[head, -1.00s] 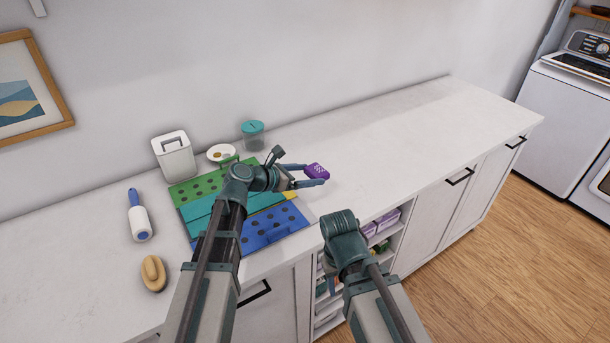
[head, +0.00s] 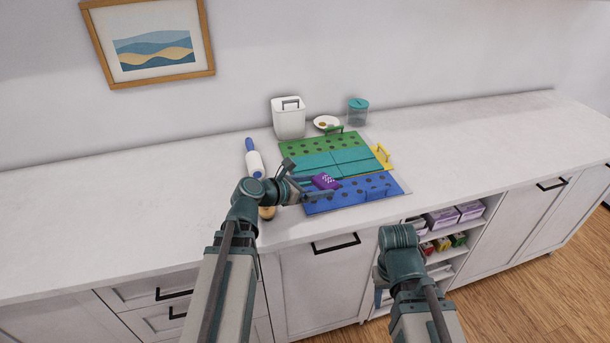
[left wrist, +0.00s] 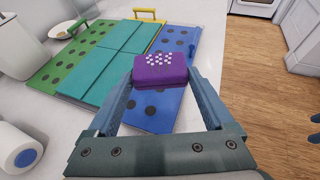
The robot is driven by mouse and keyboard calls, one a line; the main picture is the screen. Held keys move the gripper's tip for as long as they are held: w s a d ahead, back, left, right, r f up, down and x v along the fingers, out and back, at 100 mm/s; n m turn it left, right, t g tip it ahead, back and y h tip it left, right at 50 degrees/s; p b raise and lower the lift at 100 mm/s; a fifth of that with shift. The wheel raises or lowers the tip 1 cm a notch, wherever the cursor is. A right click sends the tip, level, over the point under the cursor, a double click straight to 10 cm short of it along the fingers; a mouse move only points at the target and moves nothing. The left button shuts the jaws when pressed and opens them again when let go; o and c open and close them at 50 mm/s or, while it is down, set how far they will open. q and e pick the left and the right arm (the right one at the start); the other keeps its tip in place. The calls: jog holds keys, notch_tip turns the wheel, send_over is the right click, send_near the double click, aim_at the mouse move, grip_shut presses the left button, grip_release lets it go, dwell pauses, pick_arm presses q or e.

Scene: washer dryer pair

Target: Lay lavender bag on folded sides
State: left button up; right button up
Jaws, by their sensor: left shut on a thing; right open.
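The lavender bag (head: 326,181) is a small purple pouch with white dots. My left gripper (head: 318,189) is shut on it; in the left wrist view the bag (left wrist: 162,68) sits between the two fingertips. The bag is in front of the blue dotted panel (head: 350,194) of the folding board, and I cannot tell its height above it. The board's teal middle (head: 325,163), green dotted panel (head: 312,147) and yellow handle piece (head: 382,155) lie on the counter. My right arm ends near the counter's front edge; its fingers are hidden.
A white canister (head: 289,120), a small dish (head: 326,123) and a teal-lidded jar (head: 358,112) stand behind the board. A lint roller (head: 254,160) lies at its left, with a brush (head: 267,212) partly hidden by my left arm. The counter (head: 480,130) is clear at right.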

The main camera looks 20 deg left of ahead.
pick_arm(q)
jog(key=shift+s+a, duration=0.35)
jog(key=b, duration=0.2)
send_over(301, 166)
jog(key=s+d, duration=0.1)
jog(key=s, duration=0.2)
jog(key=shift+s+d+f, duration=0.1)
jog(key=shift+d+f, duration=0.05)
jog(key=shift+f, duration=0.65)
jog(key=f+b, duration=0.3)
jog(key=shift+w+f, duration=0.2)
jog(key=shift+f, duration=0.1)
jog(key=shift+f, duration=0.2)
jog(key=o, duration=1.1)
jog(key=shift+r, duration=0.15)
